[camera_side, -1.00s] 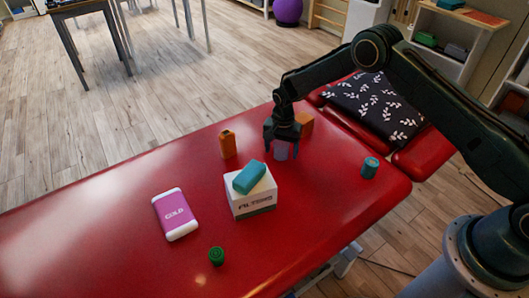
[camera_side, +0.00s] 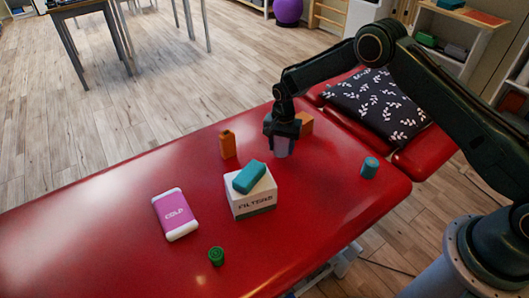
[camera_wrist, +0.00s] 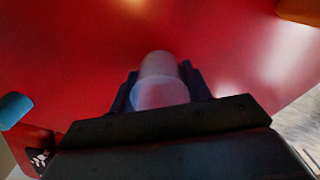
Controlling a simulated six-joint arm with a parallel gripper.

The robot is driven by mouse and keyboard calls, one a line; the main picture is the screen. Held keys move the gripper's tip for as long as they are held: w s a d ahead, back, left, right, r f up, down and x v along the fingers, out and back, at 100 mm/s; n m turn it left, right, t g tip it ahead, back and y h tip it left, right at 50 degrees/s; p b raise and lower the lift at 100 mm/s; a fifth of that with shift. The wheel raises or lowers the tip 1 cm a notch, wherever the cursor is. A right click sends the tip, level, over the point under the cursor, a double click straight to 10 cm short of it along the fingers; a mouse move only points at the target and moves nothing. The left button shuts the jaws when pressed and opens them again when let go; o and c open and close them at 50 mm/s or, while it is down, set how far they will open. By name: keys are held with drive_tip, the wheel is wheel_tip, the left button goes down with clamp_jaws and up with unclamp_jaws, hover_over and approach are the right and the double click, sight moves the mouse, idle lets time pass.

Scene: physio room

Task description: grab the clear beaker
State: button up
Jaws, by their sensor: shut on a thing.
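The clear beaker (camera_side: 281,147) is a small, see-through cup on the red treatment table, behind the white box. My gripper (camera_side: 282,132) points down over it and is shut on it. In the wrist view the beaker (camera_wrist: 160,82) shows between the two dark fingers of my gripper (camera_wrist: 160,92), with the red surface beyond it. The fingers hide part of its sides. I cannot tell whether its base touches the table.
A white box (camera_side: 252,202) with a teal block (camera_side: 249,177) on top stands in front. An orange bottle (camera_side: 228,144) is to the left, an orange block (camera_side: 305,124) close behind right. A teal cylinder (camera_side: 370,168), pink-white pack (camera_side: 175,214) and green cap (camera_side: 216,256) lie farther off.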

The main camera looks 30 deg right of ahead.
wheel_tip(320, 180, up, 19)
drive_tip(key=shift+f, duration=0.2)
idle(0.3)
idle(0.5)
